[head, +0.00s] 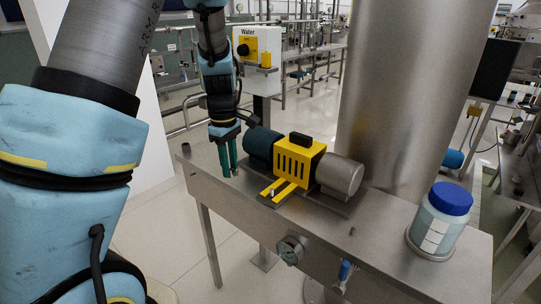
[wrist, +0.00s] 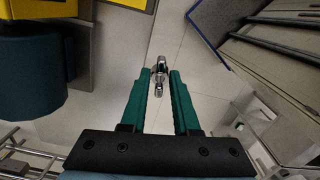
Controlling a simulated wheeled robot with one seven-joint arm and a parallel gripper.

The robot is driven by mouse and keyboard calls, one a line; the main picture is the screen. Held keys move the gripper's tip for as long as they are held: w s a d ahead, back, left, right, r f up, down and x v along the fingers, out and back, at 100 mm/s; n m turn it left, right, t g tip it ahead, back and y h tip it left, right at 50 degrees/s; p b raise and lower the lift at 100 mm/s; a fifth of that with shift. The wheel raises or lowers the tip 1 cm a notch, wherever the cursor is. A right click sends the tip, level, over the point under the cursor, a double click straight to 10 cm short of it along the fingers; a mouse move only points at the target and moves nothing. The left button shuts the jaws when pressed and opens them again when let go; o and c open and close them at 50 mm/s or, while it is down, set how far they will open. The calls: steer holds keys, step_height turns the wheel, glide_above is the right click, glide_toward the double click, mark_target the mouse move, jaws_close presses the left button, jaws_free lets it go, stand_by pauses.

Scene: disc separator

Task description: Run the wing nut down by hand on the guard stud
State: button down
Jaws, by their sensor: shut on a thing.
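My gripper (head: 228,172) hangs fingers down at the left end of the steel bench, left of the teal motor. In the wrist view its green fingers (wrist: 160,78) are shut on a small metal piece, which looks like the wing nut (wrist: 159,76). The fingers hide the wing nut in the head view. The yellow slotted guard (head: 291,160) sits between the teal motor and a steel cylinder, to the right of my gripper and apart from it. Its yellow foot (head: 285,188) carries a small upright point that may be the guard stud; it is too small to tell.
The teal motor (head: 262,145) stands close to the right of my gripper. A blue-lidded jar (head: 436,225) stands at the bench's right end, and a large steel column (head: 400,90) rises behind. A short dark cylinder (head: 186,148) sits at the bench's left corner.

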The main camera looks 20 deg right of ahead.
steer(key=s+d+r+n, duration=0.3)
steer(key=s+d+n, duration=0.1)
steer(key=d, duration=0.6)
steer(key=shift+s+r, duration=0.4)
steer(key=shift+s, duration=0.45)
steer(key=shift+r+p, duration=0.1)
steer(key=shift+p, duration=0.35)
